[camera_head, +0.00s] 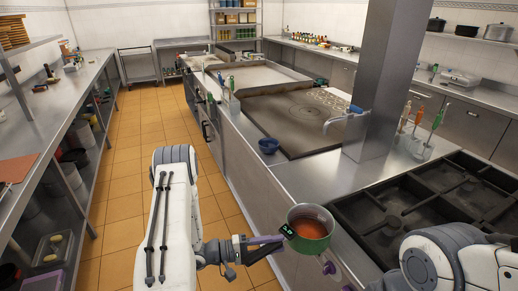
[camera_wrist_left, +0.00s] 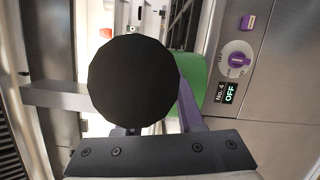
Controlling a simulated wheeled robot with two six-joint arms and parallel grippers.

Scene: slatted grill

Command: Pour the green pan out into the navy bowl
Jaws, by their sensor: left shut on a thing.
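The green pan (camera_head: 308,246) holds an orange-brown content and hangs roughly level in front of the counter edge at the lower middle of the head view. My left gripper (camera_head: 250,248) is shut on its handle, on the pan's left side. The pan's green side (camera_wrist_left: 186,65) also shows in the left wrist view, partly hidden behind a black disc. The navy bowl (camera_head: 268,146) stands upright on the counter's edge, beyond the pan and to its left, well apart from it. My right gripper is out of view; only my right arm shows at bottom right.
A griddle (camera_head: 300,120) lies just right of the bowl. A steel column (camera_head: 386,80) rises from the counter. A dark burner grate (camera_head: 425,205) is right of the pan. A knob (camera_wrist_left: 237,59) with an OFF display is on the counter front. Bare counter (camera_head: 305,178) lies between pan and bowl.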

